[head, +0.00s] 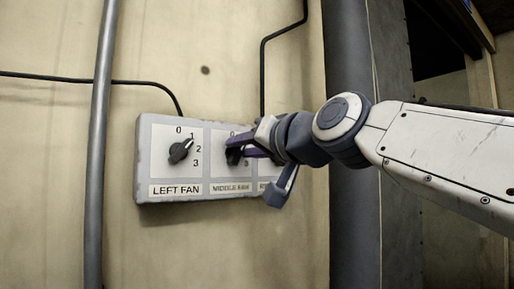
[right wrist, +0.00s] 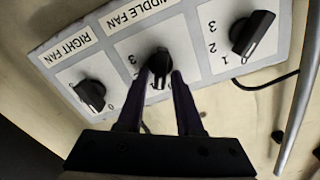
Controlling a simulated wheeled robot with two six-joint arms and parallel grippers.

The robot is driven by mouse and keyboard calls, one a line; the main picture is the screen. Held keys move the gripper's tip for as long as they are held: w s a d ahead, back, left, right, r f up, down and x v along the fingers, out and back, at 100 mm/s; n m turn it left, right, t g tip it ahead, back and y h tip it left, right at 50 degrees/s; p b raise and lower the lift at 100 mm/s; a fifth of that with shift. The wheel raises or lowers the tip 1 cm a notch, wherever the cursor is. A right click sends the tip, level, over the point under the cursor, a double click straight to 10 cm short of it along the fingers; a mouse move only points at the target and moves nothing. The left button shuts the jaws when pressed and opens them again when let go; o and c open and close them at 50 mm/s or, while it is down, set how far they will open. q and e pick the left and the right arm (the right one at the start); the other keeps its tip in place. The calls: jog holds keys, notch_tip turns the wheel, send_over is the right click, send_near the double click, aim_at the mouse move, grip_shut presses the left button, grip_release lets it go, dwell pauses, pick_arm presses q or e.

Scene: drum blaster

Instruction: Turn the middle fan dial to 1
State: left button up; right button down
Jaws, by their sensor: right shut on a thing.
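The grey fan control box (head: 172,122) hangs on the wall in the head view. Its black middle fan dial (head: 233,158) is partly hidden by my right gripper (head: 245,149). In the right wrist view, the panel is upside down and the middle dial (right wrist: 158,62) sits between the two fingers of my right gripper (right wrist: 162,76), which is shut on it. The dial's white mark points down in that view, towards the panel's upper side. The fingers hide its 0 and 1, so I cannot read the exact setting. My left gripper is not in view.
The left fan dial (head: 180,151) points up and right, near 1. The right fan dial (right wrist: 91,94) is close beside my fingers in the wrist view. A vertical pipe (head: 100,150) stands left of the box, and a dark column (head: 352,220) stands right.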

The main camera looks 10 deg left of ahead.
jog(key=shift+w+m, duration=0.1)
jog(key=shift+m, duration=1)
jog(key=shift+d, duration=0.1)
jog(key=c, duration=0.8)
grip_release()
jog(key=shift+c, duration=0.2)
jog(key=shift+s+d+f+b, duration=0.15)
jog(key=shift+s+d+b, duration=0.25)
jog(key=b+v, duration=0.4)
jog(key=v, duration=0.5)
